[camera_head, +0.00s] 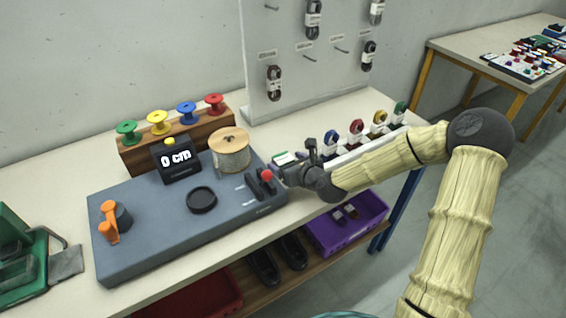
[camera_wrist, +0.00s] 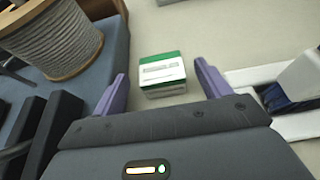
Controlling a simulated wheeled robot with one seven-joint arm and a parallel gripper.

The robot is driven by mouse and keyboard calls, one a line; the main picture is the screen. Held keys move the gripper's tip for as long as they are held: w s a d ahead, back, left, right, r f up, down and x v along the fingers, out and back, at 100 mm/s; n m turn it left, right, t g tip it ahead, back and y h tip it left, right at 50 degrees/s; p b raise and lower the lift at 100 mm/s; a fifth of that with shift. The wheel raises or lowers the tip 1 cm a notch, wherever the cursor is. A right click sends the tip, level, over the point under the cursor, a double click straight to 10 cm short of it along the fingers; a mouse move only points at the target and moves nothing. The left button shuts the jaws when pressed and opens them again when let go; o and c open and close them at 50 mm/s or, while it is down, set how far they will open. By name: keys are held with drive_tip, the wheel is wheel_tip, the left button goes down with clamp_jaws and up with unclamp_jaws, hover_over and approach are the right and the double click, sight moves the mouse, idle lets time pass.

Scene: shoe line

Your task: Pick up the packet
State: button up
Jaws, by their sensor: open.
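The packet (camera_wrist: 162,73) is a small white and green box lying on the pale tabletop. In the wrist view it is ahead of my gripper (camera_wrist: 161,88), roughly centred between two purple fingers. The fingers are apart, with nothing held between them. In the head view the packet (camera_head: 286,158) shows partly, just beyond the end of my arm, right of the grey machine. My gripper's fingers are mostly hidden there behind the wrist.
The grey machine (camera_head: 150,235) with a cord spool (camera_head: 230,150) and a red-knobbed lever (camera_head: 267,175) stands close on the left. A white rack (camera_head: 350,153) with coloured lace bundles is close on the right. A pegboard (camera_head: 300,60) rises behind.

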sight(284, 159)
drive_tip(key=x, duration=0.5)
drive_tip(key=shift+w, duration=0.1)
idle(0.3)
drive_tip(key=c, duration=1.1)
drive_tip(key=shift+r, duration=0.15)
wheel_tip(284, 159, up, 10)
drive_tip(key=shift+f+p, duration=0.1)
drive_tip(key=shift+p, duration=0.35)
